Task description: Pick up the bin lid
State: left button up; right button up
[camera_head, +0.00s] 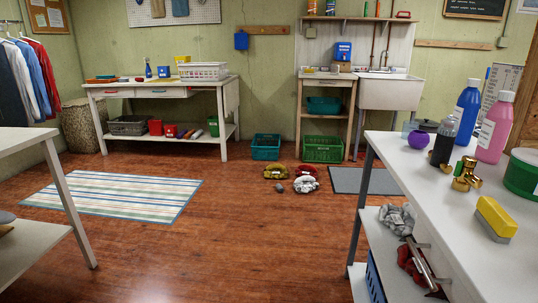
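I cannot make out a bin lid for certain in the head view. A dark, low, rounded thing (426,126) sits at the back of the white table on the right, behind a purple round pot (418,139); it is too small and partly hidden to tell whether it is a lid. A green round tub (524,174) stands at the right edge of the same table, cut off by the frame. Neither of my grippers is in view.
The middle wooden floor (230,240) is clear.

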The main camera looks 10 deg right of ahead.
aim_at(426, 122)
jog(key=i+j+z, duration=0.25)
jog(key=i+j, duration=0.6)
jog(key=i+z, duration=0.15)
jog(key=i, duration=0.7)
jog(key=i+z, duration=0.2)
jog(key=i, duration=0.65)
jog(key=i+z, duration=0.25)
jog(key=i, duration=0.2)
jog(key=i+z, duration=0.2)
jog(key=i, duration=0.25)
jog(key=i+j+z, duration=0.25)
jog(key=i, duration=0.15)
jog(key=i+j+z, duration=0.2)
jog(key=i, duration=0.25)
jog(key=i+l+z, duration=0.15)
jog(key=i+z, duration=0.2)
jog(key=i, duration=0.3)
jog(key=i+z, duration=0.35)
jog(key=i, duration=0.35)
jog(key=i+j+u, duration=0.15)
jog(key=i, duration=1.35)
jog(key=i+u, duration=0.1)
jog(key=u, duration=0.4)
jog(key=l, duration=0.1)
